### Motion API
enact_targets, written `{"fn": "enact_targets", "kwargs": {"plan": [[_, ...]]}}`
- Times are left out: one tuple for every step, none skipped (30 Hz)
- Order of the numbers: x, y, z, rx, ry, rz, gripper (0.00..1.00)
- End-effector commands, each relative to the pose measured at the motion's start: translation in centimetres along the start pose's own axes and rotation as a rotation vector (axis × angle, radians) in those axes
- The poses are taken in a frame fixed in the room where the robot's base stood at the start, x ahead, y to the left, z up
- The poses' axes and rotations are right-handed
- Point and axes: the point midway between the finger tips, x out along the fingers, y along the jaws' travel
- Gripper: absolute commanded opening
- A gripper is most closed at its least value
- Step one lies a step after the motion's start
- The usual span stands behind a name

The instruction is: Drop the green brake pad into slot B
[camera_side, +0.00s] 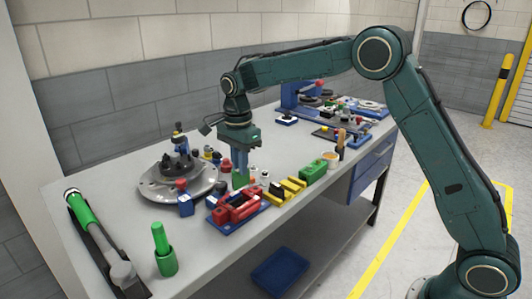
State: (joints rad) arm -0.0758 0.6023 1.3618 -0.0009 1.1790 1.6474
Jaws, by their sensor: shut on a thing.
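My gripper (240,168) points down over the middle of the bench, its blue-grey fingers shut on the green brake pad (240,180). The pad is small and partly covered by the fingers. It is just behind and above a red fixture (222,216) on a blue base; I cannot tell whether they touch. No slot lettering is legible, so I cannot tell which opening is slot B.
A grey round plate with a hub (154,188) stands left of my gripper. Yellow blocks (277,195) and a green block (313,172) stand to the right. A green cylinder (166,262) is at the front left. The bench's left part (110,205) has free room.

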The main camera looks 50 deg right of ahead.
Motion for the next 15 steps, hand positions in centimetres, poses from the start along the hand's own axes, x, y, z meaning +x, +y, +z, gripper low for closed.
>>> {"fn": "enact_targets", "kwargs": {"plan": [[0.3,0.0,0.0,0.0,0.0,0.002,0.0],[0.5,0.1,0.0,0.0,0.0,0.002,0.0],[0.8,0.0,0.0,0.0,0.0,0.001,0.0],[1.0,0.0,0.0,0.0,0.0,0.001,0.0],[1.1,0.0,0.0,0.0,0.0,0.001,0.0],[1.4,0.0,0.0,0.0,0.0,0.001,0.0],[1.6,0.0,0.0,0.0,0.0,0.002,0.0],[1.8,0.0,0.0,0.0,0.0,0.001,0.0],[2.1,0.0,0.0,0.0,0.0,0.001,0.0],[2.2,0.0,0.0,0.0,0.0,0.001,0.0],[2.4,0.0,0.0,0.0,0.0,0.002,0.0],[2.6,0.0,0.0,0.0,0.0,0.002,0.0],[2.8,0.0,0.0,0.0,0.0,0.002,0.0],[2.9,0.0,0.0,0.0,0.0,0.002,0.0],[3.0,0.0,0.0,0.0,0.0,0.001,0.0]]}}
